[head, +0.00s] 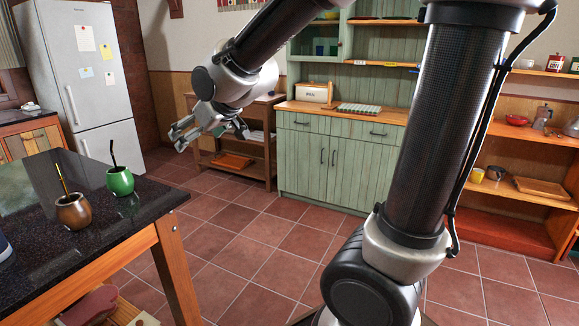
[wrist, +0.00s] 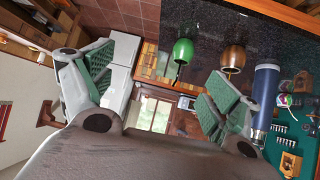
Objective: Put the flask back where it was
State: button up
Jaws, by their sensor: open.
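The flask is a blue cylinder with a silver end; the wrist view shows it (wrist: 266,92) at the right, beyond one finger of my gripper. In the head view only a sliver of what looks like the flask (head: 4,248) shows at the left edge, on the dark countertop (head: 40,178). My gripper (head: 207,130) is in the air past the counter's right end, apart from the flask. In the wrist view its green-padded fingers (wrist: 158,72) are spread with nothing between them. The wrist picture is upside down.
A green mate cup (head: 120,181) and a brown mate cup (head: 73,212), each with a straw, stand on the counter. A fridge (head: 85,80) is at the back left. A green cabinet (head: 330,155) and an orange shelf (head: 515,190) stand behind. The tiled floor between is clear.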

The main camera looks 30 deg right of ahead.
jog(key=s+d+f+m+g+h, duration=0.1)
jog(key=s+d+m+g+h, duration=0.1)
jog(key=s+d, duration=0.7)
jog(key=s+d+f+m+g+h, duration=0.1)
jog(key=s+d+f+m+g, duration=0.1)
jog(key=s+d, duration=0.7)
jog(key=s+g, duration=0.1)
jog(key=s, duration=0.7)
jog(key=shift+s+d+m+h, duration=0.25)
jog(key=shift+d+m+h, duration=0.05)
jog(key=shift+m+h, duration=0.1)
